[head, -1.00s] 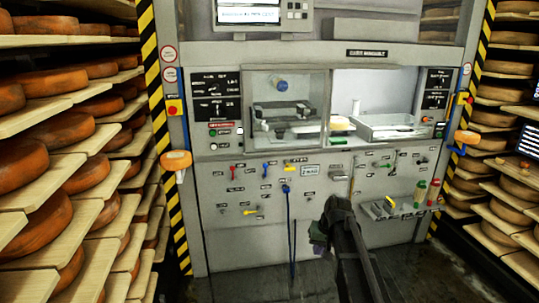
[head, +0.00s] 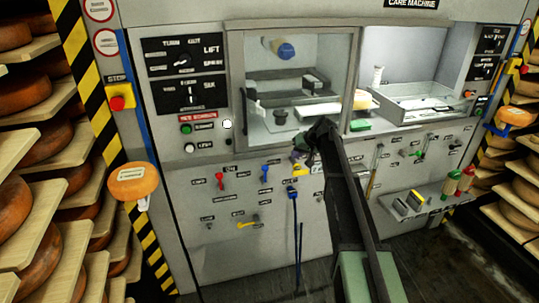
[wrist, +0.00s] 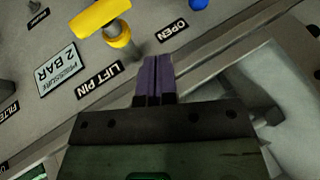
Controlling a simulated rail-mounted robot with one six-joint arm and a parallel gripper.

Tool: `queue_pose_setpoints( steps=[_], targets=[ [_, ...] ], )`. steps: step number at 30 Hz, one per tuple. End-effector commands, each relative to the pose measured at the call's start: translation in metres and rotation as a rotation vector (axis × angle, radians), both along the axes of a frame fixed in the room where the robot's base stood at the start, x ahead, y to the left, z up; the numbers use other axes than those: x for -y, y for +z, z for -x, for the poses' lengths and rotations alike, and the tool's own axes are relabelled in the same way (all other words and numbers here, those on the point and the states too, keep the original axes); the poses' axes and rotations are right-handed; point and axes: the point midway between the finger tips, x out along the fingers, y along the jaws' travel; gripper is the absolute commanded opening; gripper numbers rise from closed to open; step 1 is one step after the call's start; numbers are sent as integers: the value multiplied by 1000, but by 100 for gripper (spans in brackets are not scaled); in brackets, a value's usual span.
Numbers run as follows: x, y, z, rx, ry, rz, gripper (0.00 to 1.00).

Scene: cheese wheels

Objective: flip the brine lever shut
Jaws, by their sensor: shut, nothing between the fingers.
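Several small levers sit on the grey control panel (head: 195,240): a red one (head: 219,180), a blue one (head: 265,172), a yellow one (head: 248,224) low down and a green one (head: 424,149) at the right. Their labels are too small to read in the head view, so I cannot tell which is the brine lever. My gripper (head: 303,156) is shut and empty in front of the panel's upper edge. In the wrist view its purple fingers (wrist: 158,72) are together, beside the labels "LIFT PIN" and "OPEN". A yellow handle (wrist: 100,18) is just beyond them, apart from the fingertips.
A glass-fronted chamber (head: 290,80) and an open bay with a tray (head: 425,105) are above the panel. A small shelf (head: 430,202) with bottles juts out at the right. A blue hose (head: 296,240) hangs down. Cheese racks (head: 35,190) flank both sides.

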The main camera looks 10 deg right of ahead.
Motion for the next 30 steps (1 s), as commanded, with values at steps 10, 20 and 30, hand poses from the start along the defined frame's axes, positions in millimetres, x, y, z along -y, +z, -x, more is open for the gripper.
queue_pose_setpoints(
  steps=[10,20,30],
  targets=[
    [0,-1,-1,19,14,9,0],
    [-21,-48,-21,19,15,8,0],
    [-62,-81,-43,18,15,9,0]
  ],
)
